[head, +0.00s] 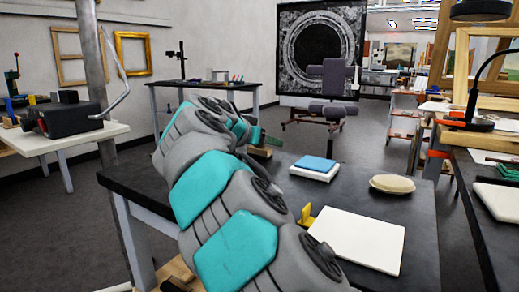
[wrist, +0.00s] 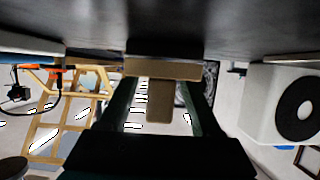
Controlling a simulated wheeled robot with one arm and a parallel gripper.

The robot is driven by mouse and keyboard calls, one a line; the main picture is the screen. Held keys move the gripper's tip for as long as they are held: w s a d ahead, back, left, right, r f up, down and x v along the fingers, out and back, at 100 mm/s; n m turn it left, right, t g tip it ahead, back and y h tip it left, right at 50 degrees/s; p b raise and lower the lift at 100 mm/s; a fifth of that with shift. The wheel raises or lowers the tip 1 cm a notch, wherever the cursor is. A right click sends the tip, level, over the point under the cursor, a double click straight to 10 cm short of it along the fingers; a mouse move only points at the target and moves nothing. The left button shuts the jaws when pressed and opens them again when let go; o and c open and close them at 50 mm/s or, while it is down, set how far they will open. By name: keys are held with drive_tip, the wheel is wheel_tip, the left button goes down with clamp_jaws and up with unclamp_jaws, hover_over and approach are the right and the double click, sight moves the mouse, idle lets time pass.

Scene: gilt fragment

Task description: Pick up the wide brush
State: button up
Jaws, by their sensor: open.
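The wide brush, a tan wooden piece, shows in the wrist view (wrist: 162,69) as a broad block close against the dark worktop, with a narrower tan handle pointing toward the camera. In the head view a small tan part that looks like it (head: 261,153) shows at the worktop's far left, just beyond my arm. My gripper (wrist: 158,88) is open, its two dark fingers either side of the handle with a gap visible. It also shows small in the head view (head: 257,138). I cannot tell whether either finger touches the brush.
The dark worktop (head: 345,205) also holds a blue-topped white stack (head: 315,166), a cream oval pad (head: 392,184), a white panel (head: 360,238) and a small yellow piece (head: 306,215). My arm covers the worktop's left part. A cluttered bench (head: 480,150) stands at right.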

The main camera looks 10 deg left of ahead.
drive_tip(key=shift+c, duration=0.2)
clamp_jaws()
drive_tip(key=shift+r, duration=0.1)
idle(0.5)
drive_tip(key=shift+r, duration=1.7)
drive_tip(key=s+a, duration=0.1)
drive_tip(key=s, duration=0.4)
drive_tip(key=s+a+r+b, duration=0.1)
drive_tip(key=s, duration=0.4)
drive_tip(key=s+a+b, duration=0.1)
drive_tip(key=s+a, duration=0.1)
drive_tip(key=s, duration=0.3)
drive_tip(key=shift+s+r, duration=0.2)
drive_tip(key=shift+s, duration=0.15)
